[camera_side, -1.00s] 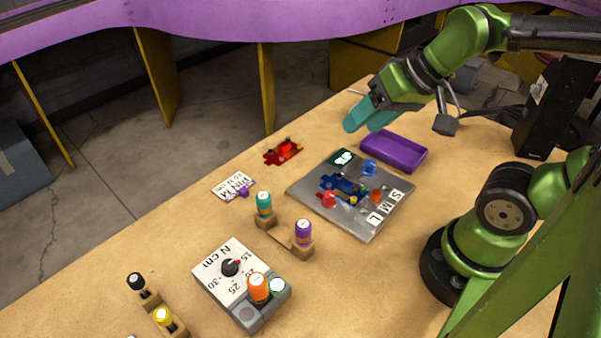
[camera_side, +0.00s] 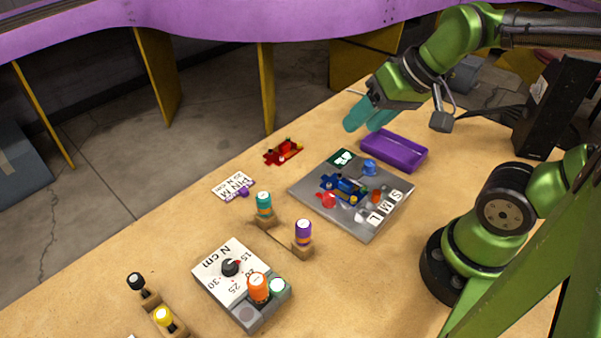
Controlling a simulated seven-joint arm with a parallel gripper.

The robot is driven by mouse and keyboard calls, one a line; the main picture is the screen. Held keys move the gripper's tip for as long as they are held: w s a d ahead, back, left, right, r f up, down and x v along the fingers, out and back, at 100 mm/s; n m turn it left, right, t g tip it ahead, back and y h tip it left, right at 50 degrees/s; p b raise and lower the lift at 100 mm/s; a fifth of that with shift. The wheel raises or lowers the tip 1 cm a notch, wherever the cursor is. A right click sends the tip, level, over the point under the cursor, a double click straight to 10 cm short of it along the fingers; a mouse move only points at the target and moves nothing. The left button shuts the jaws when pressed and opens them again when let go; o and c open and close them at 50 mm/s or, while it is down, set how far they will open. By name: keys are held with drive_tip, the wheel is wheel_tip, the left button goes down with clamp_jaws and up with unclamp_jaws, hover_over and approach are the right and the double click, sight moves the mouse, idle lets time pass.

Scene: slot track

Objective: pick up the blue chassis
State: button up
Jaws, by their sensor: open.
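The blue chassis (camera_side: 342,187) lies on the grey metal plate (camera_side: 366,226) in the middle of the table, with small coloured parts around it. My gripper (camera_side: 368,116) has teal fingers and is open and empty. It is above the table, beyond the far edge of the plate and up from the chassis in the picture. It is apart from the chassis.
A purple tray (camera_side: 394,151) stands just behind the plate. A red chassis (camera_side: 284,151) lies to the left. Teal (camera_side: 264,203) and purple (camera_side: 303,232) capped pieces stand in front. A dial box (camera_side: 241,283) is nearer. Bare table lies at the front right.

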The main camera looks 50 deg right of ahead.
drive_tip(key=w+d+f+n+g+h, duration=0.2)
drive_tip(key=w+d+f+n+g, duration=0.15)
drive_tip(key=w+f+g, duration=0.2)
hover_over(346, 182)
drive_tip(key=shift+n+g, duration=0.35)
drive_tip(key=shift+g, duration=0.1)
drive_tip(key=f, duration=1)
drive_tip(key=shift+s+a+f, duration=0.15)
drive_tip(key=shift+s+f, duration=0.05)
drive_tip(key=shift+s, duration=0.05)
drive_tip(key=shift+w+f, duration=0.2)
drive_tip(key=shift+f, duration=2.55)
drive_tip(key=shift+c, duration=0.3)
clamp_jaws()
